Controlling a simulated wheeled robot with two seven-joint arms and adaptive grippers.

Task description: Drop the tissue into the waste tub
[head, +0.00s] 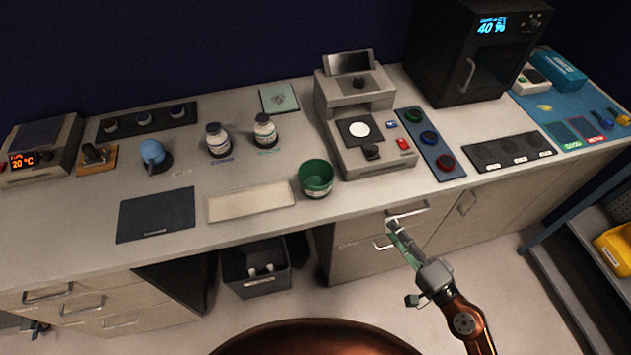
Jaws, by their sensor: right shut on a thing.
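The green tub (316,177) with a pale label stands upright near the bench's front edge; I take it for the waste tub. My right gripper (396,232) is in front of the drawer fronts, to the right of the tub and lower in the picture. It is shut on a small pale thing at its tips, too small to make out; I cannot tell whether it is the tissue. A dark, greenish part at the lower left edge (36,327) may be my left gripper; its jaws cannot be read.
A cream mat (250,202) and a dark mat (157,214) lie left of the tub. A grey instrument (366,130) stands right behind it. Two bottles (217,139) stand farther back. A dark bin (256,275) with white items is under the bench. Drawer handles (407,214) stick out near my right gripper.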

